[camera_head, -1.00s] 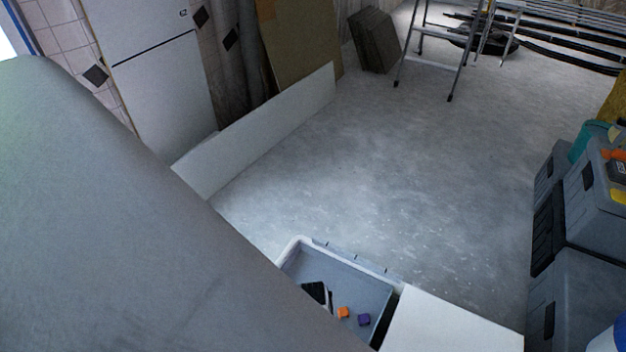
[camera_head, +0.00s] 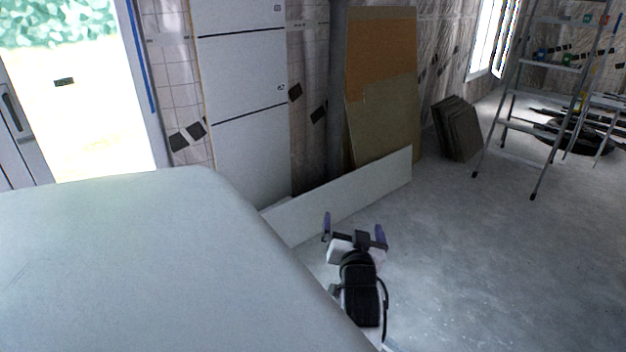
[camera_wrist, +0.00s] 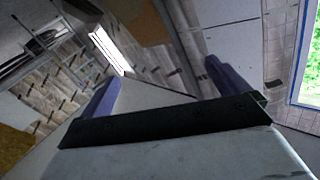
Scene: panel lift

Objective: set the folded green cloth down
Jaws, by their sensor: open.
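I see no folded green cloth in either current view. My gripper (camera_head: 354,229) is open and empty in the head view, with its two purple fingers apart and pointing away from the camera. It is in the air in front of the low white board by the wall. The wrist view shows the same two purple fingers (camera_wrist: 168,86) wide apart with nothing between them. A large smooth grey shape fills the lower left of the head view and hides what lies behind it.
A low white board (camera_head: 350,197) stands along the wall. A brown board (camera_head: 385,115) leans behind it, beside tall white panels (camera_head: 243,95). A dark stack of slabs (camera_head: 457,130) and a stepladder (camera_head: 540,130) stand farther right. The concrete floor (camera_head: 470,270) between is clear.

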